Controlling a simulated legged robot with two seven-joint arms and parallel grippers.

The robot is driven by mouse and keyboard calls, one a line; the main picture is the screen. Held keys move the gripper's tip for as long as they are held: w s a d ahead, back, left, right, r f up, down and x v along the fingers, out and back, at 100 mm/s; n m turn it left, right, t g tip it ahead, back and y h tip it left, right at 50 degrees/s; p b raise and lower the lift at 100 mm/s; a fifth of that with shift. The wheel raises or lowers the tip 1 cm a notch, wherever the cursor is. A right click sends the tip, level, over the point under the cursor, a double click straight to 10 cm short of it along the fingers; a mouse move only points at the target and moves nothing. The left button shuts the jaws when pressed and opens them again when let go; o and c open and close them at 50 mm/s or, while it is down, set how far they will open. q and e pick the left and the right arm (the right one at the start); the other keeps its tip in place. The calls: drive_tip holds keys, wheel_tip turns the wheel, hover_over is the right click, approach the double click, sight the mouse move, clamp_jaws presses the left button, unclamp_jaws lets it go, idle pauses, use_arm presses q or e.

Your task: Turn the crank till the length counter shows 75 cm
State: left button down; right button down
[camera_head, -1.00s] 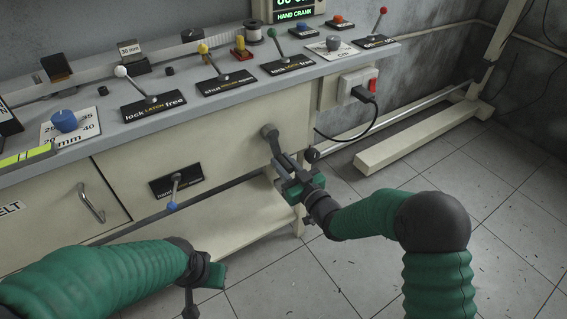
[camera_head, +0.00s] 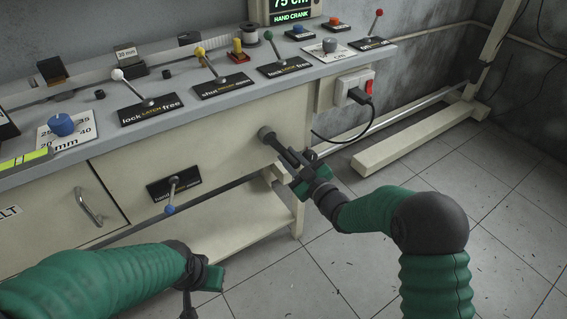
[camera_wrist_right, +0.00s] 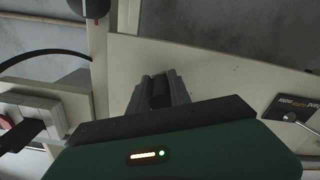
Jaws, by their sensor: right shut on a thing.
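The crank (camera_head: 267,136) sticks out from the beige front panel of the bench, its hub round and dark. My right gripper (camera_head: 299,166) is shut on the crank's handle, to the right of and below the hub. In the right wrist view the jaws (camera_wrist_right: 159,90) close around a dark part in front of the panel. The length counter (camera_head: 293,5) at the top edge reads "75 cm" above "HAND CRANK"; its top is cut off. My left gripper (camera_head: 205,285) is low at the front, away from the bench; its jaws are not clear.
Levers with white (camera_head: 118,74), yellow (camera_head: 199,51) and green (camera_head: 283,25) knobs stand on the bench top. A blue-tipped lever (camera_head: 170,199) is on the front panel. A plugged socket box (camera_head: 349,86) with a black cable is right of the crank.

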drive_tip(key=c, duration=1.3)
unclamp_jaws()
drive_tip(key=shift+w+d+r, duration=0.1)
drive_tip(key=shift+d+r, duration=0.05)
drive_tip(key=shift+o, duration=0.2)
drive_tip(key=shift+s+d, duration=0.25)
drive_tip(key=shift+s, duration=0.15)
drive_tip(key=p+v, duration=0.5)
drive_tip(key=v, duration=1.1)
